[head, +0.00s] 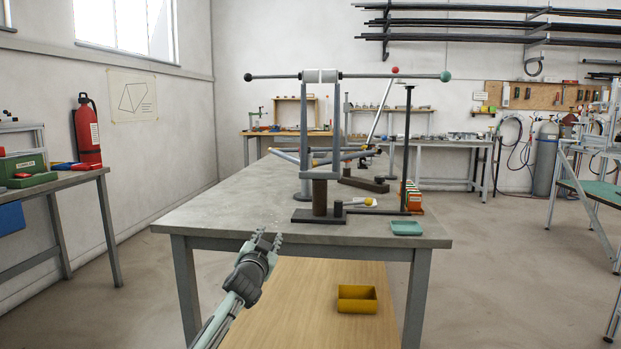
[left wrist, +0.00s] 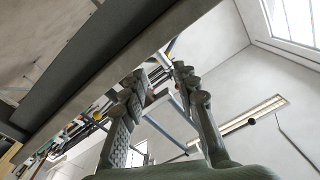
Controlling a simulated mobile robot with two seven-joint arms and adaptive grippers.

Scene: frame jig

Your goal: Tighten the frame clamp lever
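The grey bicycle-like frame (head: 337,130) stands upright in a jig on the workbench. Its cross bar has a black ball at the left end and a green ball (head: 445,76) at the right. A short lever with a yellow knob (head: 369,202) lies low beside the dark post (head: 320,197) on the jig base; I cannot tell for sure that it is the clamp lever. My left gripper (head: 267,240) is open and empty just in front of the bench's front edge, left of the jig. Its spread fingers (left wrist: 158,85) show in the left wrist view, with part of the frame behind. My right gripper is out of view.
The grey workbench (head: 225,205) has free room left of the jig. A thin black stand (head: 407,140), orange bins (head: 412,196) and a teal tray (head: 406,228) are at its right.

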